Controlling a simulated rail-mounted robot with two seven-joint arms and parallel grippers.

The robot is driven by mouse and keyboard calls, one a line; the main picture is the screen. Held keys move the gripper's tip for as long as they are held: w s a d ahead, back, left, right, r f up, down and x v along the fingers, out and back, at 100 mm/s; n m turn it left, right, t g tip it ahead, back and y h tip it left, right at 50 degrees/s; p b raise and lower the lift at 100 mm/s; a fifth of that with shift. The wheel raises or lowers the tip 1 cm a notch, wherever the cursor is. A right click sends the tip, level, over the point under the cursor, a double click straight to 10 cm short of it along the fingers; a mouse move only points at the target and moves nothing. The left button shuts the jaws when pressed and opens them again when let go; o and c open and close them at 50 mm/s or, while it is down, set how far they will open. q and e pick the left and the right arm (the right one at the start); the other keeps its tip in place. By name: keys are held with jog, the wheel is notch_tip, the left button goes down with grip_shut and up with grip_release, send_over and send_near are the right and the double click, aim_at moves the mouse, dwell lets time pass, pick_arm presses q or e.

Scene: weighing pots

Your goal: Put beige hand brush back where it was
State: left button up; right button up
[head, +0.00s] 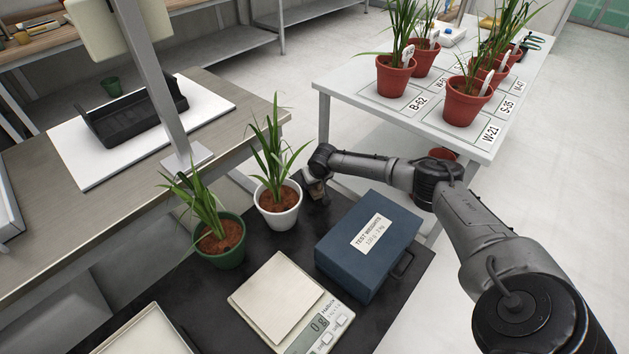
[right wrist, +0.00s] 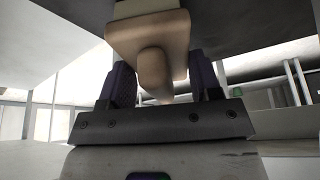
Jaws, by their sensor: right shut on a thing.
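My right gripper (head: 317,190) is at the back edge of the dark table, between the white pot and the blue box. It points down. In the right wrist view its two dark fingers (right wrist: 160,85) are shut on the beige hand brush (right wrist: 150,35), around its rounded handle end. The wider beige part of the brush shows beyond the fingers. In the head view the brush is mostly hidden by the gripper. Whether the brush touches the table cannot be told. My left gripper is in neither view.
A white pot (head: 279,214) and a green pot (head: 222,250) with plants stand left of the gripper. A blue test-weights box (head: 345,258) stands to its right. A scale (head: 278,298) is in front. Red pots stand on the white table (head: 345,85) behind.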

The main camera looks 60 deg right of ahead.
jog(key=o, duration=0.8)
jog(key=shift+r, duration=0.2)
jog(key=p+v, duration=0.7)
jog(key=v, duration=0.5)
jog(key=shift+w+p, duration=0.1)
jog(key=shift+p, duration=0.2)
